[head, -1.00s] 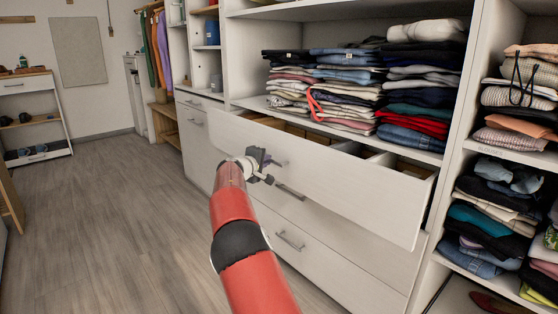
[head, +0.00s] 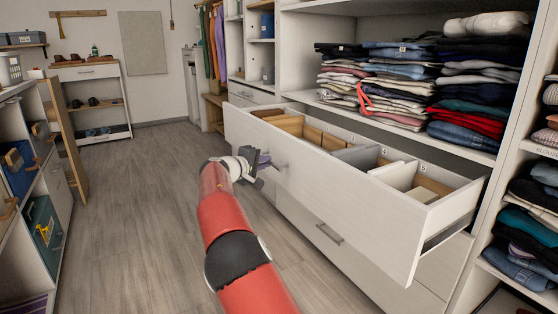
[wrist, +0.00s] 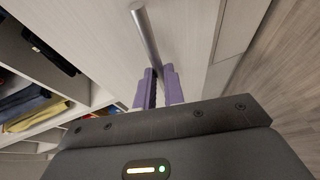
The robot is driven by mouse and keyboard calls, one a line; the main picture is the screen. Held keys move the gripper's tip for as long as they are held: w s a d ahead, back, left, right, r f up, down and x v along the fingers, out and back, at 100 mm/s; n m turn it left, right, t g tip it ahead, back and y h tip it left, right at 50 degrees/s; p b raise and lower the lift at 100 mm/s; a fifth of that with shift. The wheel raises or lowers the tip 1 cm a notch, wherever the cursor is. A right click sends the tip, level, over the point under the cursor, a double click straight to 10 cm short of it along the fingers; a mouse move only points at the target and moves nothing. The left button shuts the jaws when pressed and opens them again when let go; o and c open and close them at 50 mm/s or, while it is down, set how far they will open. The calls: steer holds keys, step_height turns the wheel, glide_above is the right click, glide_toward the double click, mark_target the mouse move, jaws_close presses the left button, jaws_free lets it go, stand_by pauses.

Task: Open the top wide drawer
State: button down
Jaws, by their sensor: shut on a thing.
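The top wide drawer (head: 345,190) is a white drawer pulled well out from the shelving, with wooden and grey dividers visible inside. Its bar handle (wrist: 145,33) is a metal rod in the wrist view, running down between the purple fingers. My gripper (head: 262,161) is at the drawer's front face, at the handle, which it mostly hides in the head view. In the wrist view my gripper (wrist: 158,88) has its two purple fingers shut on the end part of the handle.
A closed lower drawer with a handle (head: 329,234) is below. Folded clothes (head: 385,85) are stacked on the shelf above. Another shelving unit (head: 60,215) stands at the left. Wooden floor (head: 150,200) between them is clear.

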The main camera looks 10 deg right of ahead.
steer(key=shift+s+a+f, duration=0.1)
steer(key=shift+s+a, duration=0.2)
steer(key=shift+a, duration=0.55)
steer(key=shift+s+a+r, duration=0.1)
steer(key=shift+s+a, duration=0.25)
steer(key=shift+a, duration=0.45)
steer(key=shift+s+a+f, duration=0.1)
steer(key=shift+s+a, duration=0.2)
steer(key=shift+a, duration=0.55)
steer(key=c, duration=1.5)
jaws_free()
steer(key=v, duration=0.7)
steer(key=shift+s+a, duration=0.25)
steer(key=shift+a, duration=0.05)
